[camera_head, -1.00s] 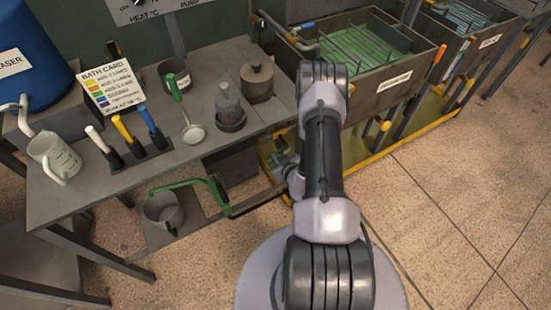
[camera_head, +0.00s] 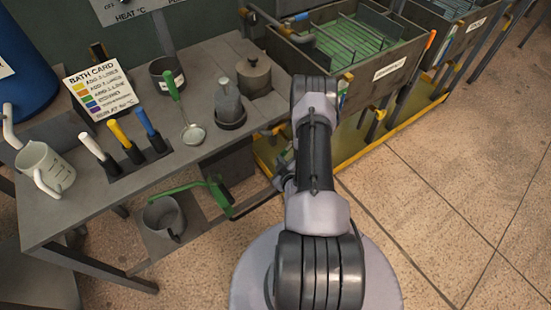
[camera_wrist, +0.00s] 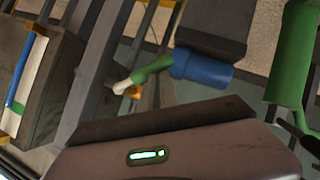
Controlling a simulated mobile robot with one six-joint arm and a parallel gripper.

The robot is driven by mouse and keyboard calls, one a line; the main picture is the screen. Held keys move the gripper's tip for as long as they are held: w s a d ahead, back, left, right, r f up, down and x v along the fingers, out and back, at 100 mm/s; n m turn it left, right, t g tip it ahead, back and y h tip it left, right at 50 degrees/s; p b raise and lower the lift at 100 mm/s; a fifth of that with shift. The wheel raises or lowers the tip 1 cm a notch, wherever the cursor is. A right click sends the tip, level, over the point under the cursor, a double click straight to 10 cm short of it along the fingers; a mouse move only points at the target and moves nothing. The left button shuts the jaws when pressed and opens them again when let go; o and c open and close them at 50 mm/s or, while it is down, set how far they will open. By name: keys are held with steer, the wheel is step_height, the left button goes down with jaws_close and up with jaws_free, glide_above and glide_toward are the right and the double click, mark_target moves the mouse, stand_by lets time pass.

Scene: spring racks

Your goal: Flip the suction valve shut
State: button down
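I cannot tell for certain which part is the suction valve. In the wrist view a short lever-like piece (camera_wrist: 142,77), green with a pale tip, sits beside a blue cylinder (camera_wrist: 203,71); an orange-yellow bit shows just below it. In the camera_head view a yellow-handled fitting (camera_head: 274,130) is under the near tank's left end. My gripper (camera_head: 283,180) is low beside the bench's right end, partly hidden by my arm. Its fingers are not clear in either view, and I see nothing held.
The bench (camera_head: 95,212) carries a beaker (camera_head: 45,168), coloured handles, a ladle and pots. A green-handled item (camera_head: 190,188) and a grey bucket (camera_head: 163,217) are below it. The near tank (camera_head: 345,85) stands over a yellow-edged tray (camera_head: 395,137). The right floor is clear.

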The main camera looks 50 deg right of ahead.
steer(key=shift+s+d+f+b, duration=0.2)
steer(key=shift+d+f+b, duration=0.45)
steer(key=shift+d+f, duration=0.35)
steer(key=shift+s+d+f+b, duration=0.2)
steer(key=shift+d+f+b, duration=0.5)
steer(key=shift+f, duration=0.35)
steer(key=shift+d, duration=0.15)
